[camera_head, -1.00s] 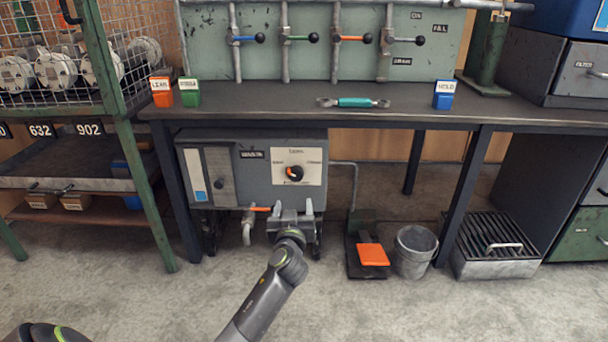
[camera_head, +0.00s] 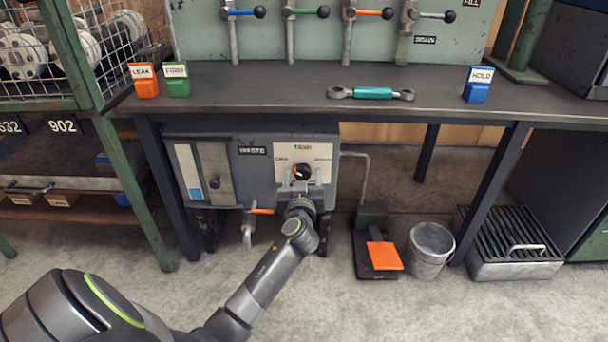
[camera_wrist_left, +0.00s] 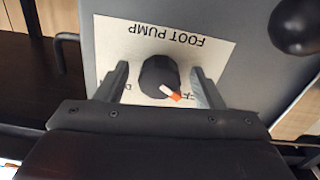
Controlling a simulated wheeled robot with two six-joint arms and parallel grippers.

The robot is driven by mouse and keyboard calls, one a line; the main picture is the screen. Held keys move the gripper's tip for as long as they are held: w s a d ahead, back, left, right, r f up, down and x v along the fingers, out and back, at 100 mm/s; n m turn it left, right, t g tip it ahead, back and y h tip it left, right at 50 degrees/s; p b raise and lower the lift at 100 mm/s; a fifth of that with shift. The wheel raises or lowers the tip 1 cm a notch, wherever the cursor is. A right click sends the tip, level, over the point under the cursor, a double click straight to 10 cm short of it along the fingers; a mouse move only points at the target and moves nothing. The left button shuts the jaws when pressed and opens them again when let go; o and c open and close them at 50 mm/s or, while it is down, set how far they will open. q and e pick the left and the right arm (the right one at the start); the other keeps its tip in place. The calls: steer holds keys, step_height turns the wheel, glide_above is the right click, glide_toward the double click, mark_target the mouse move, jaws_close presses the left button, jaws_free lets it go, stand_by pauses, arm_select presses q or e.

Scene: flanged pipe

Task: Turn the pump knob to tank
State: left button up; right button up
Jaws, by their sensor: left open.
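The pump knob (camera_head: 302,171) is a round black dial on a pale label plate (camera_head: 318,151) on the front of the grey cabinet under the bench. In the left wrist view, the plate reads FOOT PUMP upside down. There the knob (camera_wrist_left: 157,73) has a white and orange pointer aimed to the lower right. My left gripper (camera_head: 300,182) is in front of the knob, partly covering it. In the left wrist view its fingers (camera_wrist_left: 160,84) are open, one on each side of the knob, with gaps visible. The plate's lower words are mostly hidden. My right gripper is not in view.
The bench top (camera_head: 270,90) overhangs the cabinet (camera_head: 255,180). A pipe with an orange handle (camera_head: 260,211) is low beside my arm. A foot pedal (camera_head: 385,256) and a bucket (camera_head: 430,250) stand to the right. Dark bench legs flank the space.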

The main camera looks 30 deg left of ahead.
arm_select(q)
steer(key=c, duration=1)
